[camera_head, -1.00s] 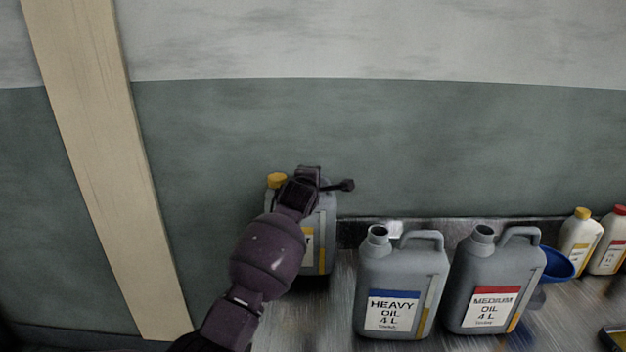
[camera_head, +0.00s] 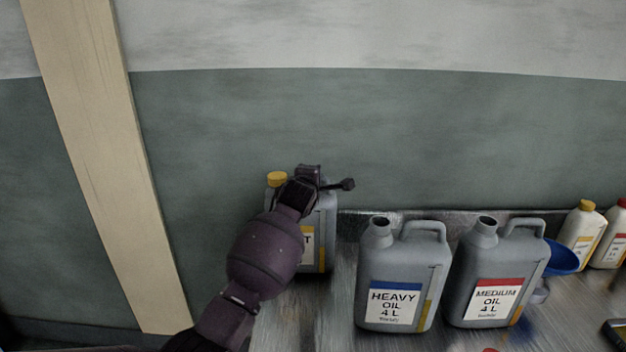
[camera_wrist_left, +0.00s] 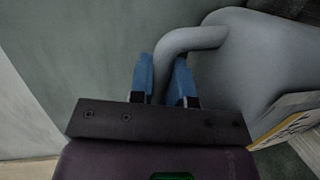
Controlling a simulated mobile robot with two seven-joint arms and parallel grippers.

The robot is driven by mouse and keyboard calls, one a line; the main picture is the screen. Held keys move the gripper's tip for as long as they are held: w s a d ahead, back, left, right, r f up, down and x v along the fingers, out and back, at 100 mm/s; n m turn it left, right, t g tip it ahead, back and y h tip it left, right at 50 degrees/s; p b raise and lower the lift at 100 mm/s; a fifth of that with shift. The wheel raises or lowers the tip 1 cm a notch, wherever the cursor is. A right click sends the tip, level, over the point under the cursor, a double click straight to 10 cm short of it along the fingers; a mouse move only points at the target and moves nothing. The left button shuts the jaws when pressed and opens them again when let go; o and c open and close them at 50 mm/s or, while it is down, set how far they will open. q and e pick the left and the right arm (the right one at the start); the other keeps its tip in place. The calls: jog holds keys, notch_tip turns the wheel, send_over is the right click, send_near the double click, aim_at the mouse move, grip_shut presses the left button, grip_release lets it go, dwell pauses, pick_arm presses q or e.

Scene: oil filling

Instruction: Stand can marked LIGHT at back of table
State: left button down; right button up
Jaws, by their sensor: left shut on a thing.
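The grey can with a yellow cap (camera_head: 325,238) is at the back left of the table, near the wall. My left arm hides most of its label; only a "T" and a yellow edge show. My left gripper (camera_head: 318,178) is shut on this can's handle. In the left wrist view the blue fingertips (camera_wrist_left: 168,80) are on both sides of the grey handle (camera_wrist_left: 190,40), with the can body (camera_wrist_left: 265,60) to the right. The can looks upright. Whether its base touches the table cannot be told. My right gripper is not in view.
Open grey cans marked HEAVY (camera_head: 400,275) and MEDIUM (camera_head: 495,270) stand to the right. A blue funnel (camera_head: 562,258) and two white bottles (camera_head: 583,230) are farther right. The metal table (camera_head: 330,320) is bare left of HEAVY. A wooden post (camera_head: 110,170) stands left.

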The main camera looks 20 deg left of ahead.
pick_arm(q)
jog(key=shift+r, duration=0.1)
dwell(0.3)
jog(key=shift+f, duration=0.2)
jog(key=c, duration=1)
grip_release()
jog(key=shift+s+d, duration=0.1)
jog(key=shift+f, duration=0.6)
jog(key=shift+s+r, duration=0.15)
jog(key=shift+s, duration=0.15)
jog(key=a+v, duration=0.1)
jog(key=v, duration=0.9)
jog(key=shift+d+r+p, duration=0.3)
jog(key=shift+d+p, duration=0.05)
jog(key=shift+d, duration=0.1)
